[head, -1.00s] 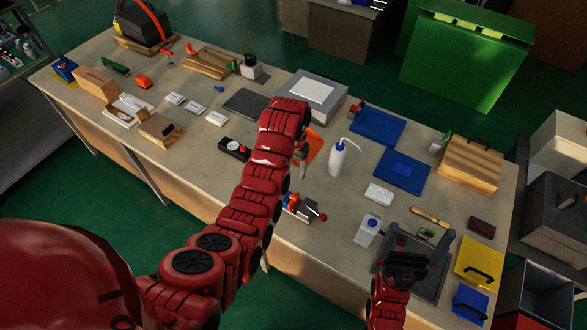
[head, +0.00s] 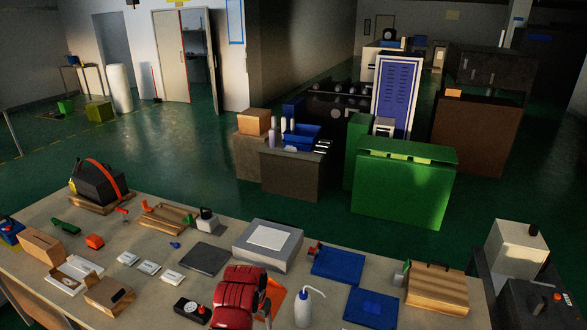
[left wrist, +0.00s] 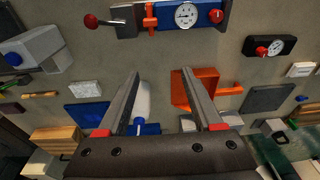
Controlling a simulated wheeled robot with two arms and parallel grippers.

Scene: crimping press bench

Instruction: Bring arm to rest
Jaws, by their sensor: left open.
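My left arm (head: 238,298) reaches up over the bench from the bottom edge in the head view. Its red end hides part of the bench top. In the left wrist view my left gripper (left wrist: 160,73) has its two fingers wide apart with nothing held. Beyond the fingers a white wash bottle (left wrist: 142,100) and an orange piece (left wrist: 207,82) show on the bench, apart from the gripper. A blue device with a round dial (left wrist: 187,15) and a red-knobbed lever lies at the top of that view. My right gripper is not in view.
The bench (head: 215,228) holds a grey box (head: 268,243), blue trays (head: 338,262), a wooden box (head: 437,288) and the wash bottle (head: 309,307). A green bin (head: 403,187) stands behind it. Open green floor (head: 170,150) lies farther back.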

